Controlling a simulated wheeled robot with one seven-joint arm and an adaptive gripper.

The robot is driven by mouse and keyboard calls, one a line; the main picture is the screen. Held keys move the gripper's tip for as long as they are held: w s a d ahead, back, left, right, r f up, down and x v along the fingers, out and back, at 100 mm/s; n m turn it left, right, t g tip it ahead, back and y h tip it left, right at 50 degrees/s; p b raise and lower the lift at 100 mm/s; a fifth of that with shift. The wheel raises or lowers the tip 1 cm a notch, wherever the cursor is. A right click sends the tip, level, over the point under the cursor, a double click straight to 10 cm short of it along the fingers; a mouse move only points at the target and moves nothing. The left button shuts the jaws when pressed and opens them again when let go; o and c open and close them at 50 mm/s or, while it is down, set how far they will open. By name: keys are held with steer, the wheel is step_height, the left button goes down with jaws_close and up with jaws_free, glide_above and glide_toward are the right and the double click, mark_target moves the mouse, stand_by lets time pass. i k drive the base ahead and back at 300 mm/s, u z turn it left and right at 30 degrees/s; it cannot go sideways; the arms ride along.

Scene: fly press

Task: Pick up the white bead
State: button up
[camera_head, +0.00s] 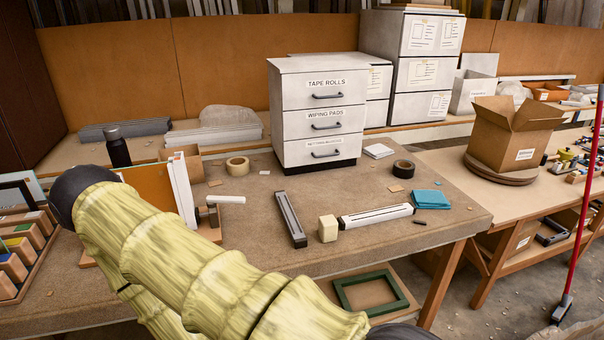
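A long white strip (376,216) with dark lines along it lies on the brown bench (258,192) near the front right edge. It is the piece in view that best fits the white bead; I see no round white bead. A cream block (328,228) stands at the strip's left end, very close to it; I cannot tell whether they touch. My arm, in a yellow sleeve, crosses the lower left in front of the bench. My gripper is not in view, so its state and any contents are hidden.
A dark grey strip (291,219) lies left of the block. A blue cloth (431,199) and black tape roll (404,169) lie to the right. A white drawer unit (318,115) stands behind. An orange panel (150,187) and black bottle (118,148) stand left.

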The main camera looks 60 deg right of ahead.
mark_target(346, 221)
steer(key=u, duration=1.05)
steer(key=k, duration=2)
steer(key=z, duration=1.5)
steer(key=i, duration=0.1)
steer(key=z, duration=0.45)
